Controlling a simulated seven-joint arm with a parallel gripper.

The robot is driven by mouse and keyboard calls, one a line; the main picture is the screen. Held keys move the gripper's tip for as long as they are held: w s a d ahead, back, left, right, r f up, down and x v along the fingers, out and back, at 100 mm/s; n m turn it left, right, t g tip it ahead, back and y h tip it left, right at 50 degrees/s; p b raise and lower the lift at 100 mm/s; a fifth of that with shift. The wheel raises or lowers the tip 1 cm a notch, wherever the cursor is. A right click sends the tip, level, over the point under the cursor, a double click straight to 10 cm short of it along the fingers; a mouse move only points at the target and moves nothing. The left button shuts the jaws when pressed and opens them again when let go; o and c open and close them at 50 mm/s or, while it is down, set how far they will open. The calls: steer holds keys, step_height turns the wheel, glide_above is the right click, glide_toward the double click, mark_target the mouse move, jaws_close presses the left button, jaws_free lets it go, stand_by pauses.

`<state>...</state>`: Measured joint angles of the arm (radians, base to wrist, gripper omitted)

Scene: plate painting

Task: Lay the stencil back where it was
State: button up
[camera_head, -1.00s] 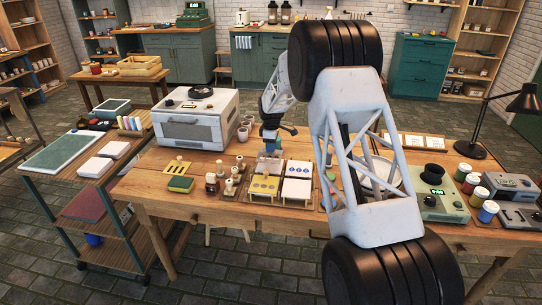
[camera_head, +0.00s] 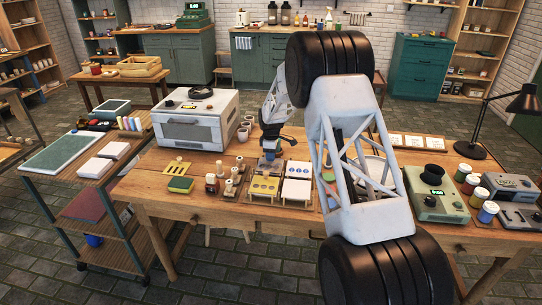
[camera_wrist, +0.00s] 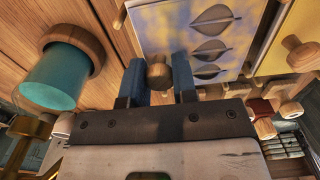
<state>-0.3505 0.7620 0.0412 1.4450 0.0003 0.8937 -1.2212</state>
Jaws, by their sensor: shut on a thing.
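In the wrist view, my gripper (camera_wrist: 158,75) is shut on the round wooden knob (camera_wrist: 158,72) at the near edge of the stencil (camera_wrist: 185,28). The stencil is a flat plate with yellow and blue paint smears and several leaf shapes. In the head view, my gripper (camera_head: 268,160) is low over the back edge of a yellow plate with dark spots (camera_head: 263,187), apparently this stencil. I cannot tell whether it touches the surface below.
A teal dabber with a wooden top (camera_wrist: 58,75) stands close beside my gripper. Another yellow knobbed plate (camera_wrist: 285,35) is on the other side. In the head view, wooden-handled tools (camera_head: 232,182), a green sponge (camera_head: 180,185) and a yellow stencil (camera_head: 177,168) are left.

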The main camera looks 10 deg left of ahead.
steer(key=shift+f, duration=0.15)
steer(key=o, duration=0.9)
step_height(320, 180, up, 12)
stand_by(0.6)
steer(key=shift+r, duration=0.2)
stand_by(0.5)
